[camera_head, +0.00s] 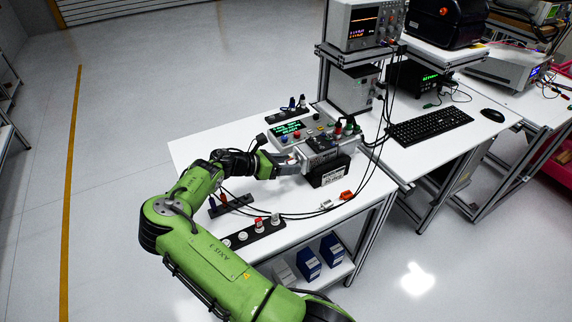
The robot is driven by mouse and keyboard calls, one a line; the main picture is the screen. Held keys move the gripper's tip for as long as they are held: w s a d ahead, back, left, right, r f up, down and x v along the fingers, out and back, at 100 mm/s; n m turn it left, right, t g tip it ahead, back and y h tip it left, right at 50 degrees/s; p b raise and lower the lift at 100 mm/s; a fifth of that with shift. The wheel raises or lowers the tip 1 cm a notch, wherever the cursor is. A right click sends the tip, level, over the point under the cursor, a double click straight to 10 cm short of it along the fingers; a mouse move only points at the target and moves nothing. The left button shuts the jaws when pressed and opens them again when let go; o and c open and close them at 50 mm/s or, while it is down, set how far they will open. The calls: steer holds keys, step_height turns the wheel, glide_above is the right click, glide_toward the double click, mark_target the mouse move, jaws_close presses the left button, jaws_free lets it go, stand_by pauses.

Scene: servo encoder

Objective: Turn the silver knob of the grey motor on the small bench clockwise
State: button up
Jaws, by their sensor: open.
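My green arm reaches over the white bench (197,150) from the lower left. The jaws are open. They are small in the picture, and I cannot tell whether they surround or touch anything. I cannot make out the silver knob; it is hidden by the gripper or too small to see. Which part of the grey unit is the motor is also unclear.
A control box with a green display (288,128) and coloured buttons stands behind the gripper. A black strip with sockets (256,232) lies in front. A second desk with a keyboard (430,125) is to the right.

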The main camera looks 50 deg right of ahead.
steer(key=c, duration=1)
steer(key=shift+c, duration=0.2)
